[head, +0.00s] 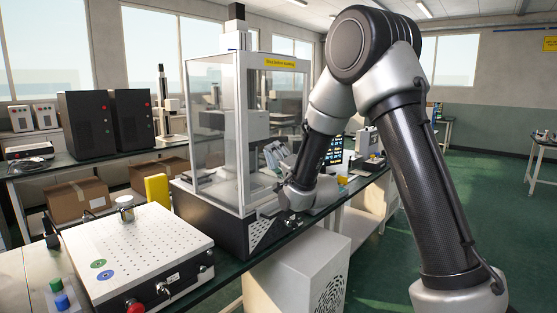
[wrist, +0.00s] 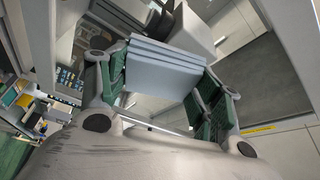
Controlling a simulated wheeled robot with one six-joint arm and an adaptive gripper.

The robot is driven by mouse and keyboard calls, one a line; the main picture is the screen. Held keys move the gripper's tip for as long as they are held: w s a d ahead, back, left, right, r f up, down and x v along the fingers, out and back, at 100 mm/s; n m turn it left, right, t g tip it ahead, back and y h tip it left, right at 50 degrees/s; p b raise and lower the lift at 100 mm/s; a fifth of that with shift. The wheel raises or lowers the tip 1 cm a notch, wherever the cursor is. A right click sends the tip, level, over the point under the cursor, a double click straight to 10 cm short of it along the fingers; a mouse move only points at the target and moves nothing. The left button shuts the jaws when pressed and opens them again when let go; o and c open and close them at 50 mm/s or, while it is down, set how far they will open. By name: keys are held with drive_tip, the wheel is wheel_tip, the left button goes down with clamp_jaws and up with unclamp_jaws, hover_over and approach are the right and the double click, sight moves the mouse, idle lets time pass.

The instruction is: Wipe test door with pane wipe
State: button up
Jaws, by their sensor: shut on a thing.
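The pane wipe (wrist: 163,66) is a pale blue-grey folded pad. In the wrist view it sits between the two green-padded fingers of my gripper (wrist: 165,82), which is shut on it. In the head view my gripper (head: 274,160) is low in front of the right-facing side of a clear-walled test enclosure, tilted up and left. The test door (head: 262,100) appears to be the clear pane in the white frame under a yellow label. I cannot tell whether the wipe touches the pane. My wrist hides the lower right part of the enclosure.
A perforated white plate unit (head: 135,250) with knobs stands front left. A yellow block (head: 157,190) stands beside the enclosure's dark base. Black cabinets (head: 88,125) and cardboard boxes (head: 80,200) are behind. A white cabinet (head: 295,275) is below the bench. Green floor at right is open.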

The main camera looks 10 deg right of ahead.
drive_tip(key=shift+w+a, duration=0.2)
drive_tip(key=shift+w, duration=0.1)
drive_tip(key=shift+d, duration=0.1)
